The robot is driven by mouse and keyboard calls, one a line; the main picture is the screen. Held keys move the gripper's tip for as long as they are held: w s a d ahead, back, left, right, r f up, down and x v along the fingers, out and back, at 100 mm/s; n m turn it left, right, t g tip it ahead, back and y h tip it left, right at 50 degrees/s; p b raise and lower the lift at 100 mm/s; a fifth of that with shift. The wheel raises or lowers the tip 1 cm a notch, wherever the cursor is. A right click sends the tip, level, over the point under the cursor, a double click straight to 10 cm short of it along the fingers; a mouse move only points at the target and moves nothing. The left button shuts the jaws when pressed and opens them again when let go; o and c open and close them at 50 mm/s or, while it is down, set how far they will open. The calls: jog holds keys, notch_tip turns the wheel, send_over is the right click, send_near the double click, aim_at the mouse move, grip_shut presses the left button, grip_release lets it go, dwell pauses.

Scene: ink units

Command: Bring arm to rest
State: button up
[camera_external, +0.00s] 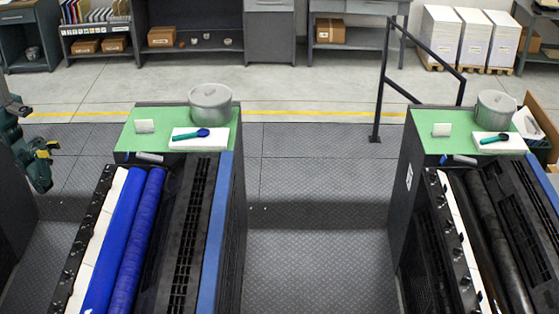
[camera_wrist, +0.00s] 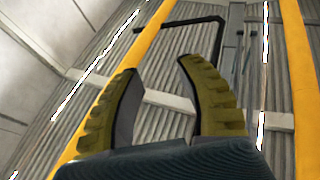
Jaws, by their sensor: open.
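My gripper (camera_wrist: 158,72) is in the lower middle of the wrist view, with its two yellow-brown fingers apart and nothing between them. In the external view my arm shows only in part at the left edge, and the end of my gripper (camera_external: 50,148) appears there beside the left ink unit (camera_external: 230,215). It is apart from the green top. The wrist view looks toward a grey ribbed surface with yellow bars and pale strips.
The left unit has blue rollers (camera_external: 130,235); the right unit (camera_external: 402,190) has dark rollers. Each green top holds a lidded pot (camera_external: 210,108), a white pad and a spatula. A black railing (camera_external: 379,100) stands behind the right unit. Floor between the units (camera_external: 310,220) is clear.

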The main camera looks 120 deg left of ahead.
notch_tip(320, 180, up, 36)
jog(key=p, duration=3.3)
jog(key=shift+w+d, duration=0.15)
jog(key=shift+f, duration=0.15)
